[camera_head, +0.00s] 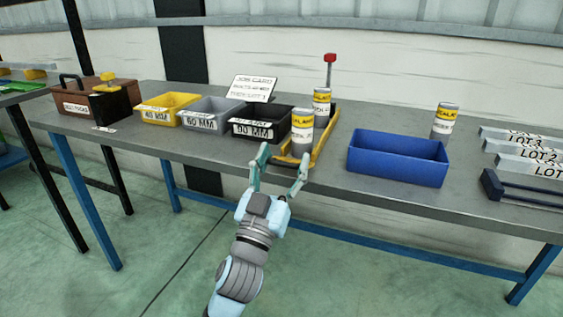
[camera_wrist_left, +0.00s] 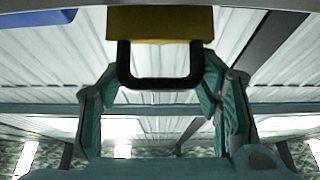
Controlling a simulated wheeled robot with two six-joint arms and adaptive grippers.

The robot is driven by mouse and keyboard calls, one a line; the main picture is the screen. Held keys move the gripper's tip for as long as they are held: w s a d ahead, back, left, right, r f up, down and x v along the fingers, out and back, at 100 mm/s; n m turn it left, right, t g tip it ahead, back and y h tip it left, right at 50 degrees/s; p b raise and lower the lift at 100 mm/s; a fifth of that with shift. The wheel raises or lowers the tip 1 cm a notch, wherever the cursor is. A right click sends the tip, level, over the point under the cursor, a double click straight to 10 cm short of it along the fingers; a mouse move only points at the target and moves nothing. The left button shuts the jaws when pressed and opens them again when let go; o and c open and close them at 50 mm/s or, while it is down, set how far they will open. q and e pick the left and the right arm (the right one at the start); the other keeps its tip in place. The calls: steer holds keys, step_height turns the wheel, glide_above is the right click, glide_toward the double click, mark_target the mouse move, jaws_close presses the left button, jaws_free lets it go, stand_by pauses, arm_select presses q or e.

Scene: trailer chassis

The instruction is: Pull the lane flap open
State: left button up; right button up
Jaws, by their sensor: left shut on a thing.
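The yellow lane (camera_head: 320,150) stands on the grey table with two labelled cans (camera_head: 302,130) in it, one behind the other. At its near end my left gripper (camera_head: 281,167) reaches up from below, at the table's front edge. In the left wrist view a yellow piece (camera_wrist_left: 160,24), seemingly the lane flap, carries a black U-shaped handle (camera_wrist_left: 160,82). The fingers partly hide the flap in the head view. My right gripper is in neither view.
A black bin (camera_head: 262,130), a grey bin (camera_head: 207,121) and a yellow bin (camera_head: 165,107) stand left of the lane. A blue bin (camera_head: 396,165) stands to the right, with another can (camera_head: 445,120) behind it. The floor before the table is clear.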

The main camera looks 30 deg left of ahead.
arm_select(q)
steer(key=shift+f, duration=0.25)
steer(key=o, duration=1.4)
steer(key=shift+d+r, duration=0.1)
steer(key=shift+s, duration=0.1)
steer(key=v, duration=1.2)
